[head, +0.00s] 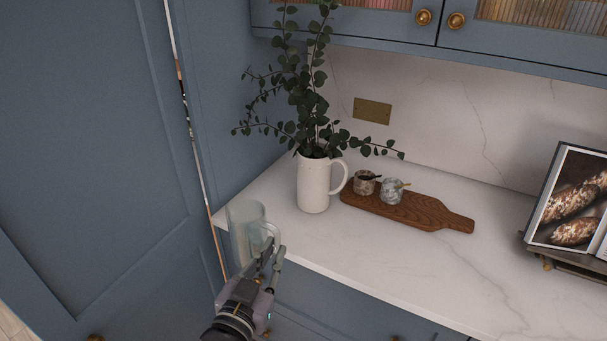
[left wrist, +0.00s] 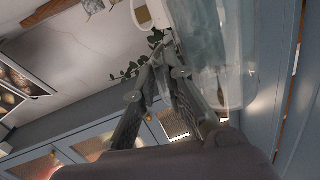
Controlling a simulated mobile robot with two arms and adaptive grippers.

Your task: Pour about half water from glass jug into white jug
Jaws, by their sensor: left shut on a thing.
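The glass jug (head: 243,228) is clear and looks upright in the head view, near the counter's left front edge. My left gripper (head: 268,250) is shut on its handle, on the jug's right side. In the left wrist view the jug (left wrist: 228,60) fills the upper right, beside the gripper fingers (left wrist: 165,75). I cannot tell the water level in it. The white jug (head: 313,186) stands upright on the counter behind and to the right, with leafy green stems in it and its handle to the right. The two jugs are apart. My right gripper is out of view.
A wooden board (head: 415,208) with two small pots (head: 391,190) lies right of the white jug. An open book (head: 572,200) on a stand is at the far right. Blue cabinets (head: 345,24) hang above. The counter's front middle (head: 370,250) is clear.

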